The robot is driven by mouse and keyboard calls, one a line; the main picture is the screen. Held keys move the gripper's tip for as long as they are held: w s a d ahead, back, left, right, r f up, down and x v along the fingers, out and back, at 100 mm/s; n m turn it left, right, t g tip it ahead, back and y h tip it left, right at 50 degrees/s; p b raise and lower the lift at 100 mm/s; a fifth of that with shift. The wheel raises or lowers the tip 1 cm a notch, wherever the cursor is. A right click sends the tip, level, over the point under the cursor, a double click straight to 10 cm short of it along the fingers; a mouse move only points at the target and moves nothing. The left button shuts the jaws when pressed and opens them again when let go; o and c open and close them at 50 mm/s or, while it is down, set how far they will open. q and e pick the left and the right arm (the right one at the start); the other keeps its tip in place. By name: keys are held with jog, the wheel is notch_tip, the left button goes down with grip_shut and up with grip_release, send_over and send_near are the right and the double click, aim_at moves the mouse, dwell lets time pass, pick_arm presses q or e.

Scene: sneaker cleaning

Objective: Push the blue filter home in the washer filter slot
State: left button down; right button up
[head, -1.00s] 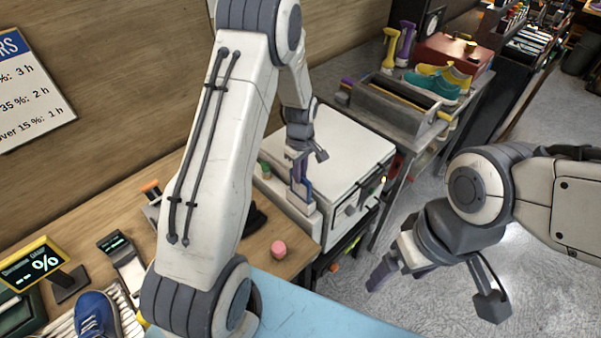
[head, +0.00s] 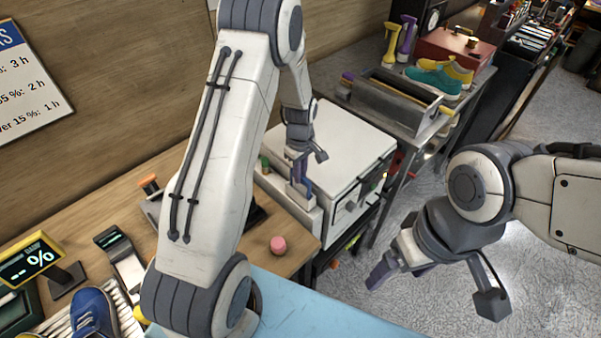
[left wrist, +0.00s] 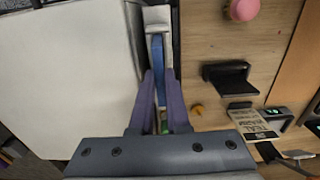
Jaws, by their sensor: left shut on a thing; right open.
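The washer slot is a narrow white housing (head: 311,220) on the near left side of a white box. My left gripper (head: 300,192) is over this housing, pointing down. In the left wrist view its purple fingers (left wrist: 159,92) are shut on the blue filter (left wrist: 158,62), a thin upright strip. The filter lines up with the white housing (left wrist: 157,16) there. The fingers and housing hide its lower edge, so I cannot tell how deep it sits. My right gripper (head: 382,272) is open and empty, over the floor to the right.
The white box (head: 340,145) stands close to the left gripper's right. A grey bin (head: 395,100) and colourful shoes are behind. A blue mat (head: 300,310) covers the front.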

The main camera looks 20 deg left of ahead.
pick_arm(q)
jog(key=shift+f, duration=0.15)
jog(key=c, duration=0.8)
grip_release()
jog(key=shift+w+r, duration=0.1)
jog(key=shift+r, duration=0.4)
notch_tip(320, 180, up, 10)
jog(key=b, duration=0.3)
jog(key=shift+f, duration=0.2)
